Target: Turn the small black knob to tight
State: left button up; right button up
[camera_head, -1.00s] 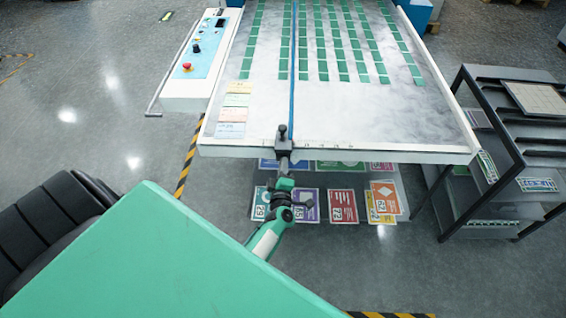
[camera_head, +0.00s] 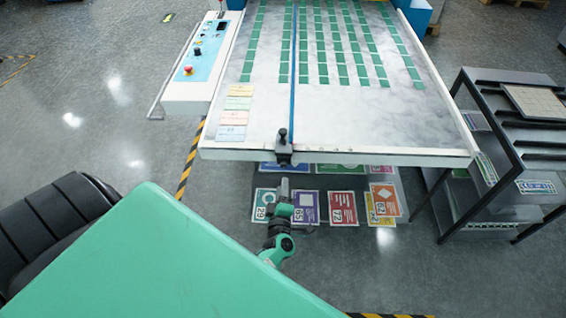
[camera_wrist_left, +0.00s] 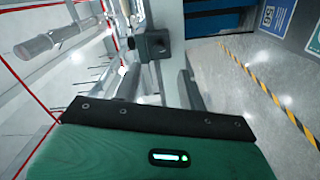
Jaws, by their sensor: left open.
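The small black knob (camera_head: 283,134) stands on a black clamp (camera_head: 284,151) at the front edge of the white machine table, at the near end of the blue guide strip. In the left wrist view, a black clamp part (camera_wrist_left: 156,43) shows ahead of the fingers. The knob's marking and turned position are too small to read. My left gripper (camera_head: 284,184) is just below and in front of the clamp in the head view, apart from it. It is open and empty. My right gripper is not in view.
A control panel (camera_head: 206,56) with a red button and black knobs sits left of the table (camera_head: 370,140). A dark shelf rack (camera_head: 500,150) stands to the right. Several coloured numbered cards (camera_head: 342,207) lie below the table's front edge. The floor at left is clear.

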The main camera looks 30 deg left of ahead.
pick_arm(q)
jog(key=v, duration=0.6)
jog(key=shift+s+d+f, duration=0.1)
jog(key=shift+s+d, duration=0.05)
